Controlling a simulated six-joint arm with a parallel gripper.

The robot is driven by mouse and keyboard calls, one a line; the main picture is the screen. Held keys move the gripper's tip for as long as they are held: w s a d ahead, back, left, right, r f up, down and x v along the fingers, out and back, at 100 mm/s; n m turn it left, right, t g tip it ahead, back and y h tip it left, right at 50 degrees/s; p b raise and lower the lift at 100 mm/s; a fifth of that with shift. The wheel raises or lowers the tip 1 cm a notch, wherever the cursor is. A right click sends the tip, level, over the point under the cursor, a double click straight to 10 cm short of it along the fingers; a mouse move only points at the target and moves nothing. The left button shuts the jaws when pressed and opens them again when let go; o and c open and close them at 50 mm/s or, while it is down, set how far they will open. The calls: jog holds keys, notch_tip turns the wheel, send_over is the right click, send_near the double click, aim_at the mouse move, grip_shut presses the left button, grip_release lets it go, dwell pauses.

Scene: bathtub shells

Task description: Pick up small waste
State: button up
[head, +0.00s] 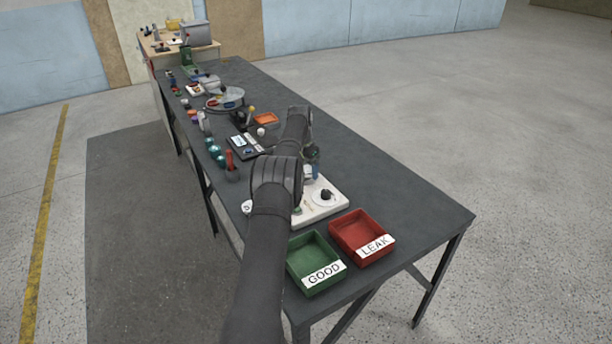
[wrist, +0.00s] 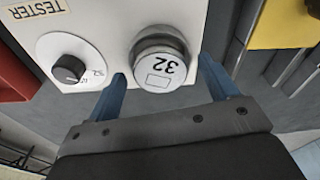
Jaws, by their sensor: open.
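I cannot pick out any small waste for certain in either view. My gripper (wrist: 163,70) is open, with its two blue fingers on either side of a round metal-rimmed piece labelled 32 (wrist: 161,66). That piece stands at the edge of the white tester (wrist: 105,22), beside a black dial knob (wrist: 68,69). Whether the fingers touch the piece is unclear. In the head view the tester (head: 337,203) sits on the dark table, partly hidden by my arm. My gripper (head: 314,172) is over its far side.
A green GOOD tray (head: 304,243) and a red LEAK tray (head: 350,221) stand at the near end of the dark table (head: 400,195). Several small items, an orange tray (head: 265,119) and a round dish (head: 224,103) lie farther back. The table's right side is clear.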

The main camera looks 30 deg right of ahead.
jog(key=c, duration=1.1)
jog(key=shift+c, duration=1)
jog(key=shift+r, duration=0.15)
